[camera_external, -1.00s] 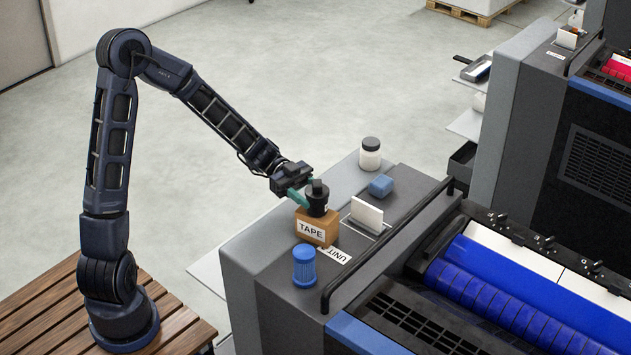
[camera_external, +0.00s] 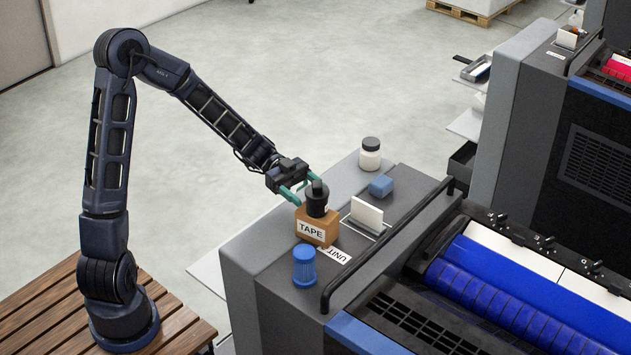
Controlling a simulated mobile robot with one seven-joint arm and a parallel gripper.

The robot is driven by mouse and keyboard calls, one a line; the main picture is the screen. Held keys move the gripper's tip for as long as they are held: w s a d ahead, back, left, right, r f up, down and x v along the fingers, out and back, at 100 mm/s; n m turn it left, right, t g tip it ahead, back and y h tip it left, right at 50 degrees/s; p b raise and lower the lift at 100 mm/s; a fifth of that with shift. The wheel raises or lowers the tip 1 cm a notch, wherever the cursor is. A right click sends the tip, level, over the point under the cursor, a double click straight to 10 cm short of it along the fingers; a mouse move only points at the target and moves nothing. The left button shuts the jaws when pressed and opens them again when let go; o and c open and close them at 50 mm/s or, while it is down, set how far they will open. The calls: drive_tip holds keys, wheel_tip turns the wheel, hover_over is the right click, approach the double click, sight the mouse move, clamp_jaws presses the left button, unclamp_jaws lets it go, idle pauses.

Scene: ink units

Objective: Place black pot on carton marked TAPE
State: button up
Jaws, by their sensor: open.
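The black pot (camera_external: 317,204) stands upright on top of the brown carton marked TAPE (camera_external: 318,231). The carton sits on the grey top of the machine, its label facing the camera. My gripper (camera_external: 301,189) is open, with its two green fingers spread at the upper left of the pot. One finger is at the pot's left side and the other is behind its top. I cannot tell whether either finger touches the pot.
A blue ribbed container (camera_external: 304,266) stands in front of the carton. A white card (camera_external: 367,216), a blue block (camera_external: 381,186) and a dark-lidded jar (camera_external: 370,155) stand to the right and behind. A black handrail (camera_external: 385,246) runs along the machine's right side.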

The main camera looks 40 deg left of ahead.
drive_tip(key=w+a, duration=0.2)
drive_tip(key=a, duration=0.8)
drive_tip(key=w+a+r+n+t+y, duration=0.2)
drive_tip(key=w+r+n+t+y, duration=0.55)
drive_tip(key=t, duration=0.55)
drive_tip(key=s+a+r+n+t+y, duration=0.2)
drive_tip(key=s+a+r+n+y, duration=0.35)
drive_tip(key=a+y, duration=0.45)
drive_tip(key=s+a+n+g+y, duration=0.1)
drive_tip(key=s+a+n+g, duration=0.1)
drive_tip(key=s, duration=0.5)
drive_tip(key=s+a+n+g+y, duration=0.1)
drive_tip(key=s+a+n+y, duration=0.15)
drive_tip(key=s, duration=0.35)
drive_tip(key=s+d+f+n+g+h, duration=0.1)
drive_tip(key=s+d+f+g+h, duration=0.1)
drive_tip(key=s, duration=0.6)
drive_tip(key=s+d+f+n+g+h, duration=0.1)
drive_tip(key=s+g, duration=0.1)
drive_tip(key=s, duration=0.6)
drive_tip(key=shift+s+d+f+g+h, duration=0.3)
drive_tip(key=shift+s+d+f+h, duration=0.05)
drive_tip(key=shift+s+h, duration=0.05)
